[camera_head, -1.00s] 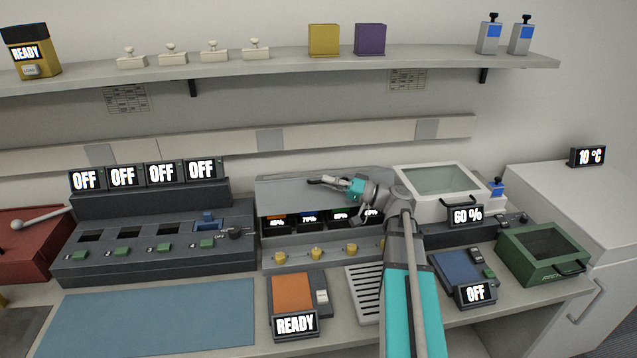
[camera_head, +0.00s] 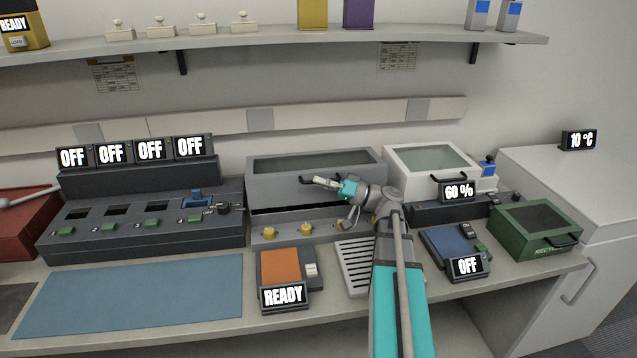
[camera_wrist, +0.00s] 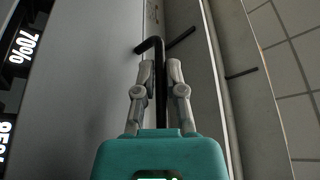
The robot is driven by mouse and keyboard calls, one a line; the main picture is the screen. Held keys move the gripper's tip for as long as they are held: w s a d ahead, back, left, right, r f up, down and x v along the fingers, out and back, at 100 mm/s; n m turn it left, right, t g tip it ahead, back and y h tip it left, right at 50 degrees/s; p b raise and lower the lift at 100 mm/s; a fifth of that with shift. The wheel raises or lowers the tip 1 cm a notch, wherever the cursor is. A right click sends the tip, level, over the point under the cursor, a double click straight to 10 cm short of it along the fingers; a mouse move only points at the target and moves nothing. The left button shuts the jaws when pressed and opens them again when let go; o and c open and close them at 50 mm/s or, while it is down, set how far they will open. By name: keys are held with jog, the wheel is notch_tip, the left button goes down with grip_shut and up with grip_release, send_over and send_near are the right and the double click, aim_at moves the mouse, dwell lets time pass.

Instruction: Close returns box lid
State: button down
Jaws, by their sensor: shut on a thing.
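A grey box with a windowed lid (camera_head: 268,184) stands at the middle back of the bench. The lid is lowered most of the way, with a narrow dark gap along its front edge. My gripper (camera_head: 322,182) is shut on the lid's black bar handle (camera_wrist: 149,43); the wrist view also shows my gripper (camera_wrist: 160,72) with a finger on each side of the bar. I cannot tell which box is named returns.
A white glass-topped box (camera_head: 432,163) stands right of the grey box. A row of yellow knobs (camera_head: 306,229) lies below the lid. An orange pad unit (camera_head: 281,268), a slotted tray (camera_head: 356,268) and a blue pad unit (camera_head: 450,246) lie in front. The blue mat (camera_head: 130,292) is clear.

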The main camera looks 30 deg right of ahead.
jog(key=shift+d, duration=0.2)
jog(key=c, duration=1)
grip_release()
